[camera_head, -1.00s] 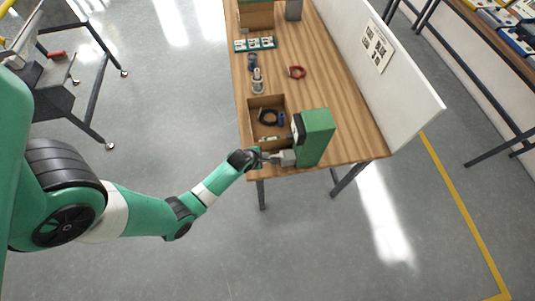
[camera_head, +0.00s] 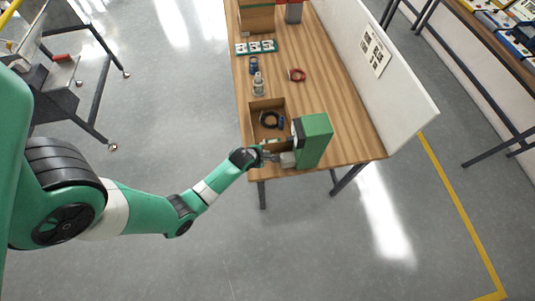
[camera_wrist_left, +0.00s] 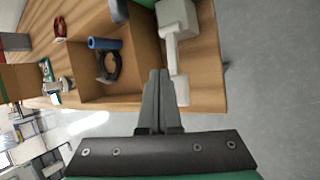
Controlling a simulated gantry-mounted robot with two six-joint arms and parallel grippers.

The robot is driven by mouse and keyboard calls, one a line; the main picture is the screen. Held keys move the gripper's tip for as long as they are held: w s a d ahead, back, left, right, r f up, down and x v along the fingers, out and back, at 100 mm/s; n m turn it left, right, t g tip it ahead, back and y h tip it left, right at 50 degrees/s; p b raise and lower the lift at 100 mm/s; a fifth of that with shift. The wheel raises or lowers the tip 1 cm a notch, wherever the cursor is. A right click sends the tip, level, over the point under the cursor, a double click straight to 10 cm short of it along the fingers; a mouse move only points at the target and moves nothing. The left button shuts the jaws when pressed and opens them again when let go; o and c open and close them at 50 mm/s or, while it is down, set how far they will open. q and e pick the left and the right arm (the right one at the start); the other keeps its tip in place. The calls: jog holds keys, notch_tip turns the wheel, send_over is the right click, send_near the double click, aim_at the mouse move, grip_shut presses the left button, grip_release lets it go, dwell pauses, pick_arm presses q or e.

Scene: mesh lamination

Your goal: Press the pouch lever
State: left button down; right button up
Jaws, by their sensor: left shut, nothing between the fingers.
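The green machine (camera_head: 314,140) stands at the near right end of the wooden table. A pale grey block (camera_head: 288,159) sits at its base. In the left wrist view this block (camera_wrist_left: 175,17) has a light grey lever-like arm (camera_wrist_left: 173,55) that ends in a pale pad (camera_wrist_left: 181,90). My left gripper (camera_head: 272,157) is at the block's left side in the head view. In the wrist view its shut, empty fingers (camera_wrist_left: 161,74) point at the lever, close beside the pad. I cannot tell whether they touch it. My right gripper is not in view.
An open wooden box (camera_head: 253,118) holding a dark ring-shaped item stands beside the machine. A bottle (camera_head: 258,84), a red ring (camera_head: 297,75) and a card tray (camera_head: 255,47) lie farther back. A white panel (camera_head: 395,88) borders the table's right side.

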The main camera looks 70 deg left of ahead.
pick_arm(q)
jog(key=shift+r, duration=0.1)
jog(key=r+p, duration=0.2)
jog(key=w+r+p, duration=0.1)
jog(key=r+p, duration=0.1)
jog(key=r, duration=0.1)
jog(key=shift+w+d, duration=0.1)
jog(key=shift+w, duration=0.05)
jog(key=shift+f, duration=0.1)
dwell(0.7)
